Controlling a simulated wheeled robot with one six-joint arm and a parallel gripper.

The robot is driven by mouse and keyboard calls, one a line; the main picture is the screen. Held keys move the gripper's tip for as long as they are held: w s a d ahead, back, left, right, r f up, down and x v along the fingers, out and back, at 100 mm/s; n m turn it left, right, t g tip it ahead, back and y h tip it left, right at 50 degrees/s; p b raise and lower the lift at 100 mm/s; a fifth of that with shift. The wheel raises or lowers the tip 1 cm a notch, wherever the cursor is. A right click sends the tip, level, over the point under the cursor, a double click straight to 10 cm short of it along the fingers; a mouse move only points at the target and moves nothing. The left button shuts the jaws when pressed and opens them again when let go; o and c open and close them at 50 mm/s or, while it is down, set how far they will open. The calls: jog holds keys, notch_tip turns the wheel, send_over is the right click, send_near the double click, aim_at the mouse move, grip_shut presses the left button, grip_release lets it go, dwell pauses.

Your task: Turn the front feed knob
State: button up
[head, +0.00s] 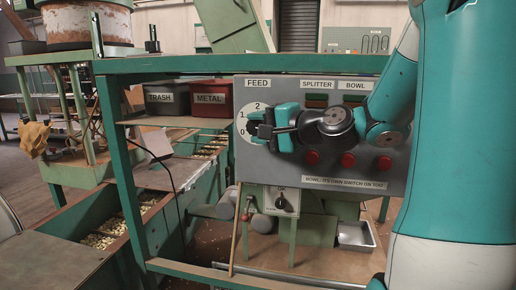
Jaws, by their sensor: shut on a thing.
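The front feed knob (252,129) is a dark knob on a white dial marked with numbers, under the FEED label at the left of the grey control panel (347,165). My gripper (258,127) is at the dial with its fingers shut on the knob. The gripper and wrist come in from the right and hide most of the knob, so its exact pointing direction cannot be told. The digits 2, 1 and 0 show at the dial's upper and left side.
SPLITTER (317,83) and BOWL (354,86) switches sit right of the dial, with red buttons (348,160) below. TRASH (164,98) and METAL (211,98) bins stand left. A lower switch box (281,202) and metal tray (356,235) are beneath the panel.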

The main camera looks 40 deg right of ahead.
jog(key=t+b, duration=0.1)
jog(key=b, duration=0.2)
jog(key=f+m+t+y+b, duration=0.1)
jog(key=t+b, duration=0.1)
jog(key=b, duration=0.1)
jog(key=shift+f+b, duration=0.1)
jog(key=shift+b, duration=0.2)
jog(key=shift+m+t+b, duration=0.3)
jog(key=shift+t+b, duration=0.2)
jog(key=shift+b, duration=0.25)
jog(key=shift+r+t+b, duration=0.3)
jog(key=shift+r+b, duration=0.05)
jog(key=o, duration=0.9)
jog(key=shift+o, duration=0.2)
jog(key=b+v, duration=0.7)
jog(key=b, duration=1)
jog(key=shift+s, duration=0.2)
